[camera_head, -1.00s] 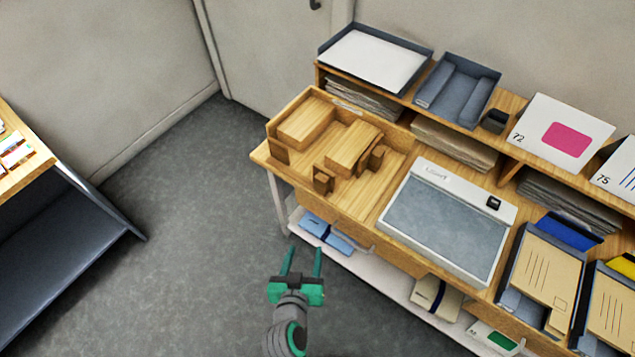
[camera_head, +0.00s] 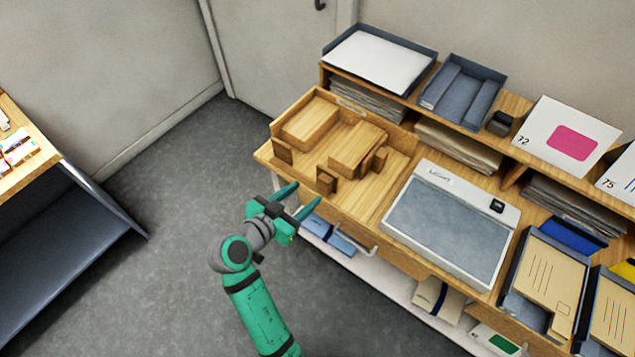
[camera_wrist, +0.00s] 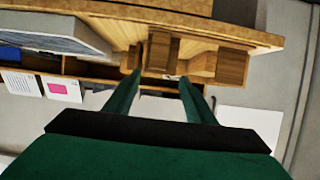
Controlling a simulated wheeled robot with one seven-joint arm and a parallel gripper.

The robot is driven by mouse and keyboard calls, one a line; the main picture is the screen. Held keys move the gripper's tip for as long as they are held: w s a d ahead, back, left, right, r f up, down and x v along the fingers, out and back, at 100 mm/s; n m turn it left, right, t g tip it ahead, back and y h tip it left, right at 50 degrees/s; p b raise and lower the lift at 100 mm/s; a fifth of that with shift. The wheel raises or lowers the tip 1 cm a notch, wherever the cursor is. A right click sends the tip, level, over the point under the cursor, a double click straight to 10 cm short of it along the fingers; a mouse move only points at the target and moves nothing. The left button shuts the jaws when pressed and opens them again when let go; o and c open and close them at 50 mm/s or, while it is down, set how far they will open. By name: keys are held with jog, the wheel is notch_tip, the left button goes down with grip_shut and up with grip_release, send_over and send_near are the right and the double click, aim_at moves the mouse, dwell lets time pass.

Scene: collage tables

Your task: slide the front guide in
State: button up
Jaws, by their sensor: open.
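A wooden jig (camera_head: 384,195) stands at the left end of the table. A small upright wooden block at its front edge (camera_head: 326,181) looks like the front guide. A larger stack of light wood (camera_head: 357,148) stands just behind it, with a gap I cannot judge. My gripper (camera_head: 306,193) is open and empty, left of and in front of this small block, at the table's front edge. In the wrist view its two green fingers (camera_wrist: 162,84) point toward the jig, and a wooden block (camera_wrist: 160,52) appears between and beyond their tips. No contact shows.
Another small block (camera_head: 282,151) stands at the jig's left edge, and one (camera_head: 380,158) right of the stack. A light panel (camera_head: 448,225) lies to the right. Open floor lies to the left.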

aim_at(329, 174)
jog(key=x, duration=0.7)
jog(key=shift+s+d, duration=0.15)
jog(key=shift+d, duration=0.15)
jog(key=shift+w+d+f, duration=0.2)
jog(key=shift+w+d, duration=0.05)
jog(key=shift+w, duration=0.2)
jog(key=shift+w, duration=0.1)
grip_shut()
jog(key=shift+w+d+r, duration=0.1)
jog(key=shift+w+d, duration=0.6)
jog(key=shift+w, duration=0.3)
jog(key=shift+w+d, duration=0.7)
jog(key=shift+w, duration=0.3)
grip_release()
jog(key=shift+d, duration=0.1)
jog(key=shift+d, duration=0.1)
